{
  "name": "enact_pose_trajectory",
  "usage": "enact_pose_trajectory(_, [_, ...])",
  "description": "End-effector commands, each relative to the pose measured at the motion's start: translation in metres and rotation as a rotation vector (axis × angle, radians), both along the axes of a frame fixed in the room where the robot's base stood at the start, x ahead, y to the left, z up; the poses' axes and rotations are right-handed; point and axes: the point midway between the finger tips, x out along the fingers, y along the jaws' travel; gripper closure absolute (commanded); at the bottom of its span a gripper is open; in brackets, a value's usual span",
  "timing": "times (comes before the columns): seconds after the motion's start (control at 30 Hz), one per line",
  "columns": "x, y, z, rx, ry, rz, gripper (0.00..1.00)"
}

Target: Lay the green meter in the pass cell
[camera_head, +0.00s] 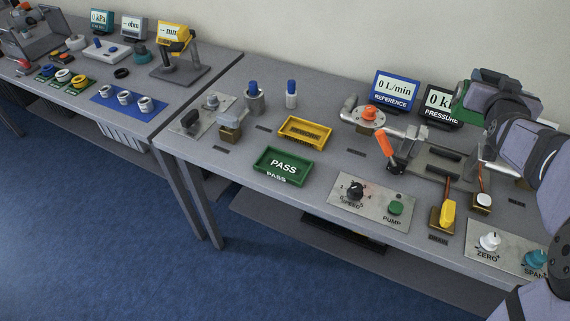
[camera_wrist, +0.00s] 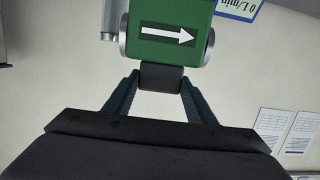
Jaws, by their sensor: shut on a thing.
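The green meter (camera_wrist: 168,18) shows in the wrist view with a white arrow on its face and silver pipe ends. My gripper (camera_wrist: 160,82) is shut on the dark neck of the meter. In the head view the green meter (camera_head: 461,98) is held up at the right, in front of the pressure display, partly hidden by my gripper (camera_head: 476,100). The pass cell (camera_head: 292,178) is a green tray marked PASS near the table's front edge, left of my gripper. No object shows in it.
A yellow tray (camera_head: 305,132) lies behind the pass cell. A pipe rig with an orange-handled lever (camera_head: 385,145) stands between the meter and the trays. The blue reference display (camera_head: 395,88) is behind it. A speed and pump panel (camera_head: 372,200) lies right of the pass cell.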

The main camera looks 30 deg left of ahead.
Motion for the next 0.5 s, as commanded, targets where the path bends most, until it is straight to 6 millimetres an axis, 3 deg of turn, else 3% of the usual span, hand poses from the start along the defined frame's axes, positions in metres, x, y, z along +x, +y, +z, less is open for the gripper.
enact_pose_trajectory(0.5, [0.0006,0.0086,0.0063,0.000,-0.013,0.014,1.00])
